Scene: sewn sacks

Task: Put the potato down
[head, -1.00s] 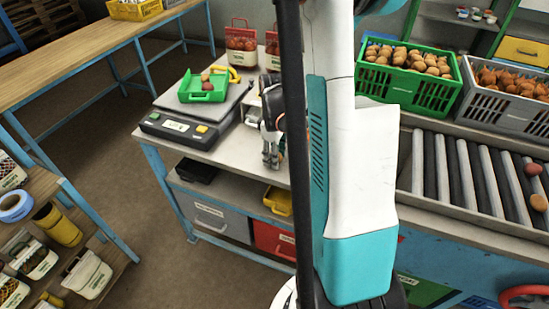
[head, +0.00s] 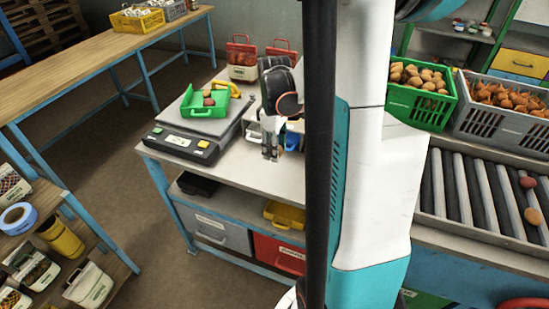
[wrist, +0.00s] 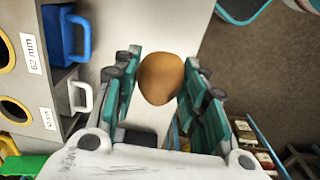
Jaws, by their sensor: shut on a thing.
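My gripper (head: 270,154) points down over the grey worktable (head: 228,165), to the right of the scale. In the wrist view its two teal-padded fingers are shut on a round brown potato (wrist: 161,78), with one finger on each side. The potato is clear of the table in that view, with the table top and floor behind it. In the head view I cannot make out the held potato. How high it is above the table is hard to tell.
A scale (head: 180,143) bears a green tray (head: 205,106) with produce. A gauge box marked 62 mm (wrist: 30,58) with blue (wrist: 66,32) and grey handles stands beside my gripper. Red-handled bags (head: 242,62) stand behind. A potato crate (head: 421,104) and roller conveyor (head: 470,185) are at right.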

